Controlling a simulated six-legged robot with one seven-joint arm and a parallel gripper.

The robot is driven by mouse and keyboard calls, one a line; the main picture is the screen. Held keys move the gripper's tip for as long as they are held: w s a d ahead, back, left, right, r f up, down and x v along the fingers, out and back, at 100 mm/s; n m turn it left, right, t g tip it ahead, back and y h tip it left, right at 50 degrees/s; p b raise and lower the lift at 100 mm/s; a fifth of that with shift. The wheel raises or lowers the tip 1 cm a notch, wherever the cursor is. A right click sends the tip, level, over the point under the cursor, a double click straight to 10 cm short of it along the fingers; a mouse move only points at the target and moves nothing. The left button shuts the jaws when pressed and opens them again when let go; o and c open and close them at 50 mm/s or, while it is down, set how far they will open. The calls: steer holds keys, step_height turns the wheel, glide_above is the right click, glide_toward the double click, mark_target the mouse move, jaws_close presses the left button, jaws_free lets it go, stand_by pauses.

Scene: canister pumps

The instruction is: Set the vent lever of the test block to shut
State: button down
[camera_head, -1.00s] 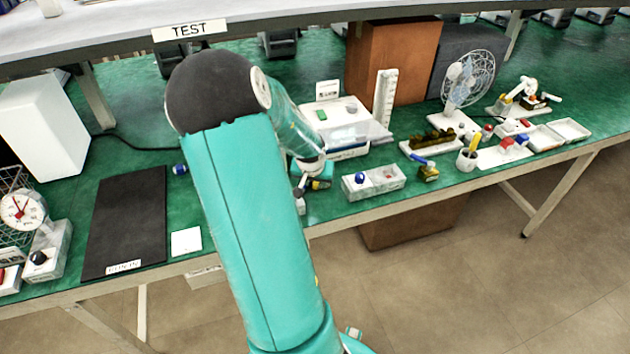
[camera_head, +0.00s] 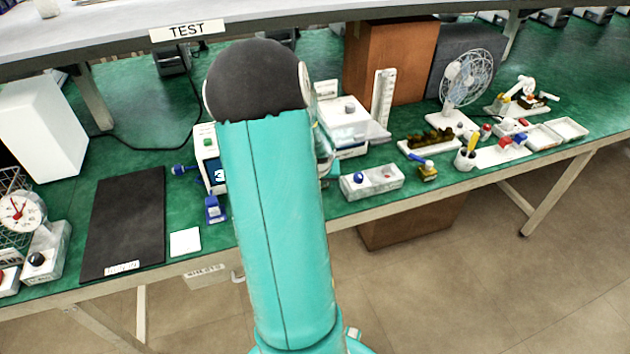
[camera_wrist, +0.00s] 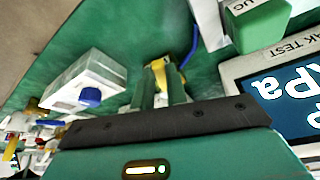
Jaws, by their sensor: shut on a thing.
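In the wrist view my gripper (camera_wrist: 160,88) has its two green fingers closed around a small yellow part (camera_wrist: 159,68) low over the green bench. It may be the vent lever of the test block, but the fingers cover much of it, so its setting cannot be told. A blue tube (camera_wrist: 192,45) runs close beside it. In the head view my own arm hides the gripper and the yellow part. The leak tester (camera_head: 207,150) with a lit screen stands partly behind my arm; its kPa screen (camera_wrist: 290,88) shows at the right of the wrist view.
A white box with a blue knob (camera_head: 359,179) stands right of my arm; it also shows in the wrist view (camera_wrist: 90,97). A blue fitting (camera_head: 212,210) sits at the bench's front edge. A dark mat (camera_head: 124,220) lies at left. A fan (camera_head: 467,75) stands farther right.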

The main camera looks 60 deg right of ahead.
steer(key=s+n, duration=0.1)
steer(key=s+d+n+t, duration=0.1)
steer(key=n, duration=0.1)
steer(key=shift+d+y, duration=0.1)
steer(key=shift+y, duration=0.3)
steer(key=shift+s+d+n+y, duration=0.15)
steer(key=shift+s+d+n, duration=0.05)
steer(key=shift+n, duration=0.4)
steer(key=shift+s+d+n+y, duration=0.15)
steer(key=shift+d+n, duration=0.05)
steer(key=shift+n, duration=0.4)
steer(key=shift+t, duration=0.3)
steer(key=c, duration=1.4)
jaws_free()
steer(key=shift+r, duration=0.1)
steer(key=v, duration=1.3)
steer(key=shift+s+r, duration=0.15)
steer(key=shift+r, duration=0.15)
